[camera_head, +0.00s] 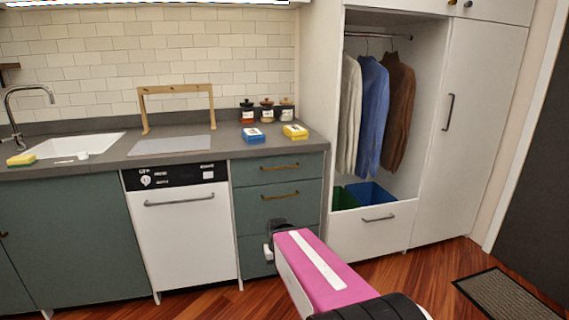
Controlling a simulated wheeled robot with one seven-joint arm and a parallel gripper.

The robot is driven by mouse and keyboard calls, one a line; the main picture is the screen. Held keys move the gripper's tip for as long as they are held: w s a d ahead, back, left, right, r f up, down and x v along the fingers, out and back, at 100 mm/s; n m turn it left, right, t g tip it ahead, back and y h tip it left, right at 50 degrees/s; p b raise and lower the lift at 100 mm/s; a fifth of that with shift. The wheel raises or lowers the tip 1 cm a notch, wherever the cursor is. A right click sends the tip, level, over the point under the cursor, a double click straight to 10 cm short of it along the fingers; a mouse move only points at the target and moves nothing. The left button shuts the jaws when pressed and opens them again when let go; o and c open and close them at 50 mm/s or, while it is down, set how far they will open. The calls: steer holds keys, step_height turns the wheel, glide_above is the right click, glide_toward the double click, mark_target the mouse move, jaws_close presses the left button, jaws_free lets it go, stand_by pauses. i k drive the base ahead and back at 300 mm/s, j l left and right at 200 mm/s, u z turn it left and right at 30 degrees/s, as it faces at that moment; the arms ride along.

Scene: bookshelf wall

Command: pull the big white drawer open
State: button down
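The big white drawer (345,238) is at the bottom of the open wardrobe section, right of the green cabinets. Its front looks flush with the wardrobe, so it appears shut. A dark horizontal bar handle (378,218) sits in the upper part of its front. My arm with its pink link reaches in from the bottom. My gripper (270,243) is at the arm's far end, left of the drawer and in front of the green drawers. It looks apart from the white drawer's handle. Its fingers are small and partly hidden by the arm, so their opening is unclear.
A green bin (344,198) and a blue bin (371,194) show above the drawer front, under hanging clothes (371,115). A tall white door (470,130) is on the right. A dark mat (505,294) lies at lower right. Wooden floor (425,275) before the drawer is clear.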

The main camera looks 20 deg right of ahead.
mark_target(357, 234)
steer(key=i+l, duration=0.2)
steer(key=l, duration=0.15)
steer(key=i+l+z, duration=0.1)
steer(key=l, duration=0.25)
steer(key=i+l, duration=0.25)
steer(key=l+z, duration=0.05)
steer(key=l, duration=0.05)
